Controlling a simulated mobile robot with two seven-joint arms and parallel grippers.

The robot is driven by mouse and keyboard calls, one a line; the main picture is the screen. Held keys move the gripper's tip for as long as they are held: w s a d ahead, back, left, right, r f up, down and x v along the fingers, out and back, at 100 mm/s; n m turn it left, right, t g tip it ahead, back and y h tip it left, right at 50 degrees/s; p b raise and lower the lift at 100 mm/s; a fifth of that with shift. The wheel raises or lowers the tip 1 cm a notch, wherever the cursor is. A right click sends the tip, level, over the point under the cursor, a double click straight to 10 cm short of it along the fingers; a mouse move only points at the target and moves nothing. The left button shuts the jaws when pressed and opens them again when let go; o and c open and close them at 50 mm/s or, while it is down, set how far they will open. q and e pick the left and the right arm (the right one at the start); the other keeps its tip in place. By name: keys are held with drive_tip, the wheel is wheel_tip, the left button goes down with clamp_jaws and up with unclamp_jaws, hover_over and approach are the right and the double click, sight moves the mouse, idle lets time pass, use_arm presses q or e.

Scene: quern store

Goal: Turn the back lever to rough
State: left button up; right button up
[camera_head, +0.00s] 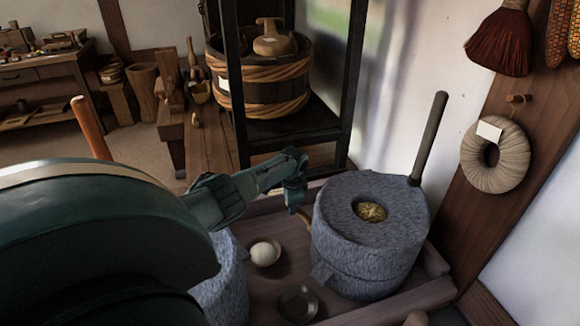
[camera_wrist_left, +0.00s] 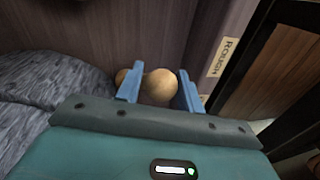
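The back lever's round wooden knob (camera_wrist_left: 161,87) sits between the two blue fingers of my left gripper (camera_wrist_left: 160,90) in the left wrist view. The fingers look closed against its sides. A smaller wooden piece (camera_wrist_left: 122,77) shows just left of them. A pale label reading ROUGH (camera_wrist_left: 222,57) is on the wood to the right of the knob. My right gripper is out of view.
The right quern has an upright handle (camera_head: 430,138) and grain in its eye. A second quern (camera_head: 222,285) is partly behind my arm. A bowl with a white ball (camera_head: 264,252) and a dark dish (camera_head: 298,303) lie between. A black rack (camera_head: 290,128) with a tub stands behind.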

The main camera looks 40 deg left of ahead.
use_arm(q)
drive_tip(key=o, duration=0.3)
drive_tip(key=shift+r, duration=0.25)
drive_tip(key=r+p, duration=0.2)
drive_tip(key=r, duration=0.2)
drive_tip(key=s+d+r+p, duration=0.1)
drive_tip(key=r+p, duration=0.1)
drive_tip(key=r, duration=0.2)
drive_tip(key=d+r+p, duration=0.1)
drive_tip(key=r, duration=0.3)
drive_tip(key=shift+s+d+r+p, duration=0.1)
drive_tip(key=shift+s+r+p, duration=0.1)
drive_tip(key=shift+p, duration=0.2)
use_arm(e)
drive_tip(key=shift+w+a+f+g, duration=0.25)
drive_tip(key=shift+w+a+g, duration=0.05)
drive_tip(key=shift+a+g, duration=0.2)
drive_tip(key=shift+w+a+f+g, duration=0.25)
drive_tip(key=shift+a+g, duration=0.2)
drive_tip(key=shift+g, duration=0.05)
